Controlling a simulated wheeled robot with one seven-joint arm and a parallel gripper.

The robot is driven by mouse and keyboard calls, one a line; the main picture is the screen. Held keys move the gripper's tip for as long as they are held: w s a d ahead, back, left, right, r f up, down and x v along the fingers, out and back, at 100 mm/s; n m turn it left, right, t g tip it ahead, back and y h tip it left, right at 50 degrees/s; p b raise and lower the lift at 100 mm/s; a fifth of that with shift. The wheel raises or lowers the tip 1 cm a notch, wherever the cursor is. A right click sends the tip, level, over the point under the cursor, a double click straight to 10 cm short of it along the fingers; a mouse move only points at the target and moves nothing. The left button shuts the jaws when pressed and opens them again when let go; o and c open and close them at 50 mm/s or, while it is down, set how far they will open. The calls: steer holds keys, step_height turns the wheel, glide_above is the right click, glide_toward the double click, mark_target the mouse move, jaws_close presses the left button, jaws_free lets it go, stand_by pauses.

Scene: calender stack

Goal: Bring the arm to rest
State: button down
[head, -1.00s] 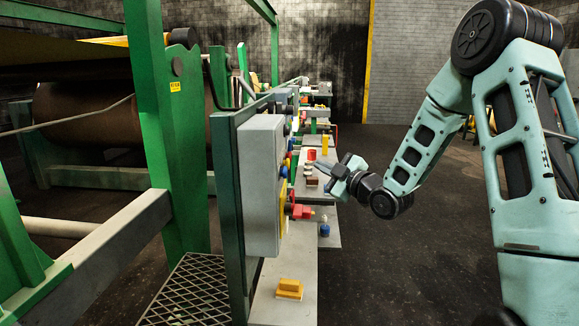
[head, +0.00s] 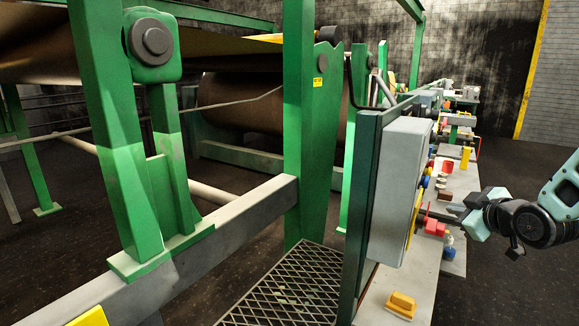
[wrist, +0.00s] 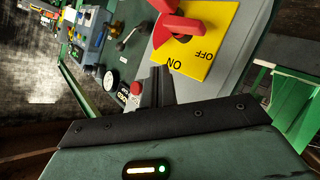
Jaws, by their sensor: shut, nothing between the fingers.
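My gripper (head: 452,212) is at the right of the head view, beside the grey control box and close to a red part (head: 434,228) at the box's edge. In the wrist view its dark fingers (wrist: 157,90) are together and hold nothing. Just past the fingertips is a red rotary handle (wrist: 180,25) on a yellow plate (wrist: 215,45) marked ON and OFF. The fingertips look near the plate's edge; I cannot tell whether they touch it.
The control box (head: 402,190) stands by a green frame. A shelf (head: 428,260) runs below it with a yellow block (head: 401,304) and a blue bottle (head: 448,246). A green post (head: 300,130) and a large roller (head: 240,105) are at left. Open floor lies at right.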

steer(key=s+a+f+m+g, duration=0.1)
steer(key=s+a+m+g, duration=0.15)
steer(key=s, duration=0.45)
steer(key=s+a+f+m+g+h, duration=0.1)
steer(key=s+a+f+m+g, duration=0.1)
steer(key=s+m+g, duration=0.3)
steer(key=s+a+f+m+g, duration=0.1)
steer(key=s+a+g, duration=0.2)
steer(key=s, duration=0.5)
steer(key=s+a+r+n+g, duration=0.1)
steer(key=s+a+n+g, duration=0.2)
steer(key=s+a+n, duration=0.4)
steer(key=s+a, duration=0.7)
steer(key=a, duration=0.4)
steer(key=shift+s+a+r+n, duration=0.25)
steer(key=shift+s+r+n, duration=0.1)
steer(key=shift+s, duration=0.05)
